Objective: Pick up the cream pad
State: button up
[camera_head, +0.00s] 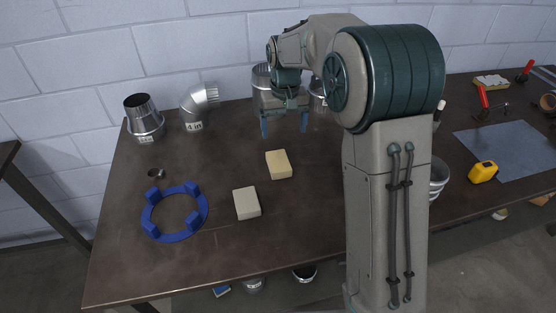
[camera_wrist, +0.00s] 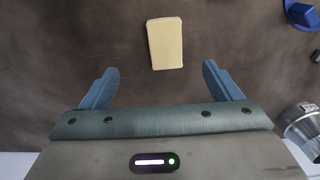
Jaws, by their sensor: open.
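The cream pad (camera_head: 279,164) is a small pale yellow block lying flat on the brown table. It also shows in the wrist view (camera_wrist: 165,43), just beyond the fingertips and roughly between their lines. My gripper (camera_head: 285,125) hangs above the table, behind the pad in the head view. Its two blue fingers are spread apart with nothing between them, as the wrist view also shows (camera_wrist: 160,78). A paler, whitish block (camera_head: 247,203) lies nearer the front, to the left of the cream pad.
A blue ring with raised blocks (camera_head: 174,212) lies at left on the table (camera_head: 130,255). Metal duct pieces (camera_head: 144,118) stand along the back by the wall. A yellow tape measure (camera_head: 483,172) and a grey-blue sheet (camera_head: 515,145) lie right. The table around the pad is clear.

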jog(key=w+a+f, duration=0.1)
jog(key=w, duration=0.1)
jog(key=p, duration=0.1)
send_over(279, 162)
jog(key=f, duration=0.8)
jog(key=shift+w+a+f, duration=0.1)
jog(key=shift+w+f, duration=0.1)
jog(key=shift+f, duration=0.15)
jog(key=shift+s+f+p, duration=0.2)
jog(key=shift+f+p, duration=0.55)
jog(key=shift+f, duration=2)
jog(key=c, duration=1.1)
